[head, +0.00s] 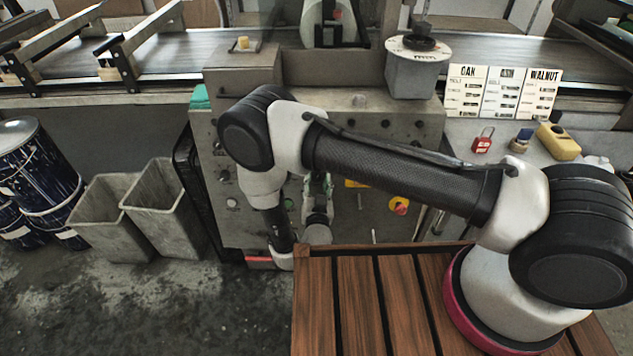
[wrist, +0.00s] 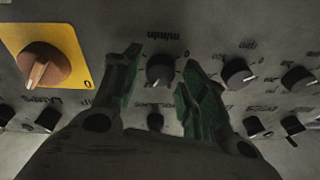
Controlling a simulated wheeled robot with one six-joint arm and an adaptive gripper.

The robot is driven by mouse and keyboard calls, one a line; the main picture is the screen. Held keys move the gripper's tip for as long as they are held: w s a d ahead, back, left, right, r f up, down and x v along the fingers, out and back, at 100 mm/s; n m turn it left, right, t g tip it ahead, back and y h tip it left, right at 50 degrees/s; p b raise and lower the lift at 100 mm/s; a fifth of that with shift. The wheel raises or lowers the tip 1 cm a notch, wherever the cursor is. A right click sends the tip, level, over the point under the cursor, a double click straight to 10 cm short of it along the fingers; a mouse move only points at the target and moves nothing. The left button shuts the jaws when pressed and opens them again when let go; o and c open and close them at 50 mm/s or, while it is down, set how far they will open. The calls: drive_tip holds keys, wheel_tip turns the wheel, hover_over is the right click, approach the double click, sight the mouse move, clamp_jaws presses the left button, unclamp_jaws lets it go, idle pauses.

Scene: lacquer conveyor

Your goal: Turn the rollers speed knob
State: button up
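A black round knob with a pale pointer line (wrist: 160,70) sits on the grey control panel (wrist: 210,25), beside an upside-down "m/min" marking, in the wrist view. My gripper (wrist: 162,62) is open, its two green-padded fingers on either side of this knob. Narrow gaps show beside the knob, so the fingers do not look closed on it. I cannot read a label naming it as the rollers speed knob. In the head view my gripper (head: 318,190) is in front of the panel's front face, and my arm hides part of the panel.
Other black knobs (wrist: 238,73) are close on the right, more (wrist: 47,118) in the row below. An orange-brown rotary switch (wrist: 47,65) on a yellow plate is at left. Grey bins (head: 150,215) stand left of the panel. A wooden slatted surface (head: 360,300) lies in front.

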drive_tip(key=c, duration=0.7)
drive_tip(key=shift+n, duration=0.4)
drive_tip(key=shift+a+r+n+g+y, duration=0.15)
drive_tip(key=shift+n+g, duration=0.5)
drive_tip(key=shift+n, duration=4.25)
drive_tip(key=shift+d+r+n+g+y, duration=0.2)
drive_tip(key=shift+n+g, duration=0.5)
drive_tip(key=shift+n, duration=4.2)
drive_tip(key=shift+a+r+n+g+y, duration=0.2)
drive_tip(key=shift+n+g, duration=0.45)
drive_tip(key=shift+n, duration=4.25)
drive_tip(key=shift+f, duration=0.15)
